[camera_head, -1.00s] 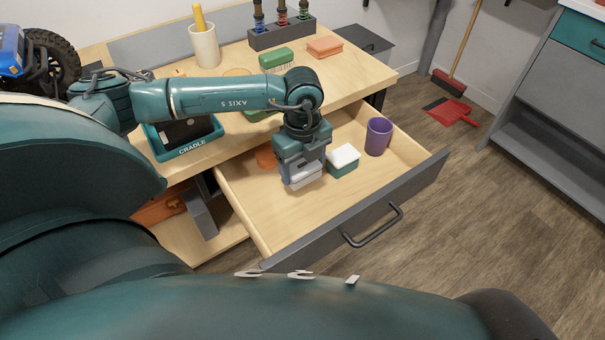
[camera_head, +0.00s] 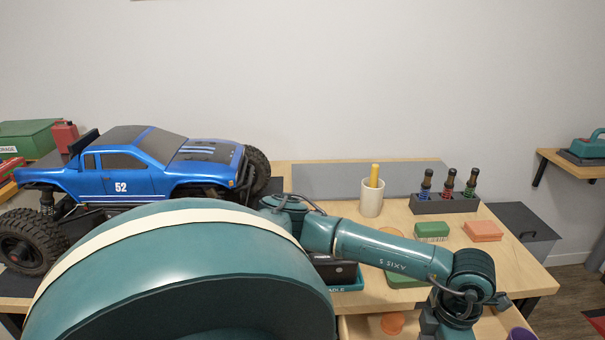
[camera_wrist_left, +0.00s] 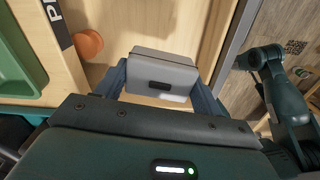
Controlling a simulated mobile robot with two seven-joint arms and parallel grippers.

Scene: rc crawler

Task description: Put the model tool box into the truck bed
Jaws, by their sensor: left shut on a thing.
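The model tool box (camera_wrist_left: 160,75), a small grey box with a dark latch, is between the fingers of my left gripper (camera_wrist_left: 161,88) in the left wrist view. The gripper is shut on it, over the light wooden drawer. In the head view the box and fingertips are out of frame below; only my left arm shows. The blue truck (camera_head: 120,180), marked 52, stands on the bench at left with its nose to the right. Its bed (camera_head: 42,176) is at the left rear; the inside is not clearly visible. My right gripper is not seen.
A white cup (camera_head: 371,198), a rack of shocks (camera_head: 444,203) and green and pink blocks (camera_head: 482,231) stand on the bench. My large arm link hides the front left.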

